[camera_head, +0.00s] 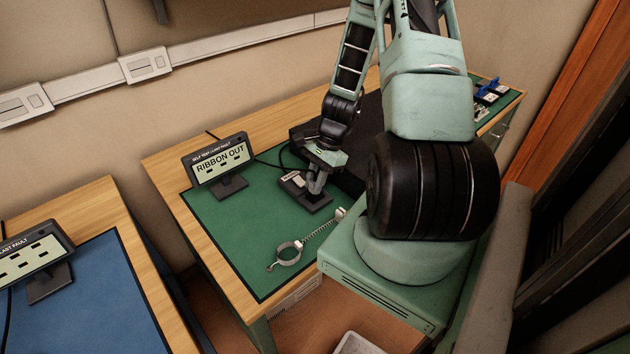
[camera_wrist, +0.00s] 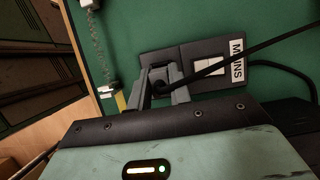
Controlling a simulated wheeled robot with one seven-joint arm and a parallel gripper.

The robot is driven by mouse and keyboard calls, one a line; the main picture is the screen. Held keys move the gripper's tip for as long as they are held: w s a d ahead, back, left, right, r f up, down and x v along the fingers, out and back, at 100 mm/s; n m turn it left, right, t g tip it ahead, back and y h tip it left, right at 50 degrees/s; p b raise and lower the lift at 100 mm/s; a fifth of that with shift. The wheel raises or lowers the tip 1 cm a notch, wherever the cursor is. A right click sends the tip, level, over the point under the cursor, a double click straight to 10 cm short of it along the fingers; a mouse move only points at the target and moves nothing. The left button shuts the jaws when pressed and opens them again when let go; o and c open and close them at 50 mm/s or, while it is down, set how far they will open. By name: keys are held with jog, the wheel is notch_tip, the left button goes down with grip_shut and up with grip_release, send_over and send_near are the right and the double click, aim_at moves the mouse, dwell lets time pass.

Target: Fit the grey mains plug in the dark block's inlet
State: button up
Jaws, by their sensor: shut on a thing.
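The dark block (camera_head: 292,184) lies on the green mat and carries a white label, which reads MAINS in the wrist view (camera_wrist: 237,60). My gripper (camera_head: 317,187) is low over the block's front part. In the wrist view my gripper (camera_wrist: 161,82) is shut on the plug (camera_wrist: 160,76), which looks dark there and shows only in part between the fingers. A black cable runs from the plug to the upper right. The inlet is hidden behind the plug and fingers, so I cannot tell whether the plug is in it or just above it.
A display reading RIBBON OUT (camera_head: 218,160) stands left of the block. A ring clamp with a spring (camera_head: 290,256) lies on the green mat (camera_head: 228,216) in front. A large dark case (camera_head: 368,130) is behind my gripper. A blue-matted table (camera_head: 95,300) stands at the left.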

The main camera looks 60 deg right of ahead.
jog(key=shift+f+b, duration=0.7)
jog(key=shift+f, duration=0.25)
dwell(0.4)
dwell(0.3)
jog(key=o, duration=0.7)
jog(key=shift+c, duration=1)
jog(key=shift+r, duration=0.1)
jog(key=shift+o, duration=0.5)
jog(key=shift+r, duration=0.1)
jog(key=shift+r+p, duration=0.15)
jog(key=shift+p, duration=0.15)
jog(key=shift+r+p, duration=0.4)
